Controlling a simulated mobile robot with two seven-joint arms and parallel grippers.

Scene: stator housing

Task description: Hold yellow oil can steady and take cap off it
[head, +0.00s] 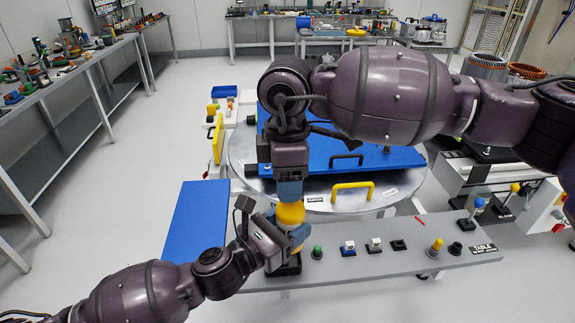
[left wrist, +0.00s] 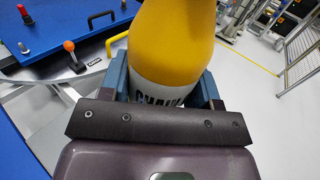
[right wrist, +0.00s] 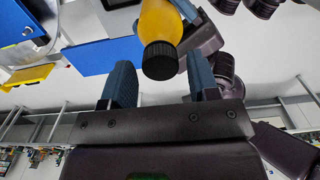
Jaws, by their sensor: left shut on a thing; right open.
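The yellow oil can (head: 291,213) stands upright at the front edge of the grey panel. In the left wrist view the oil can (left wrist: 172,45) shows a white label band with dark letters, partly hidden by my gripper. My left gripper (head: 284,238) is shut on its lower body; its blue fingers (left wrist: 165,85) press on both sides. My right gripper (head: 289,190) is above the can, pointing down. In the right wrist view the black ribbed cap (right wrist: 160,62) is on the can, between the open blue fingers (right wrist: 160,80), with gaps on both sides. The head view hides the cap.
The grey panel (head: 400,262) carries several buttons and knobs right of the can. Behind is a round metal table with a blue plate (head: 340,150) and a yellow handle (head: 352,186). A blue board (head: 196,215) lies left of the can.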

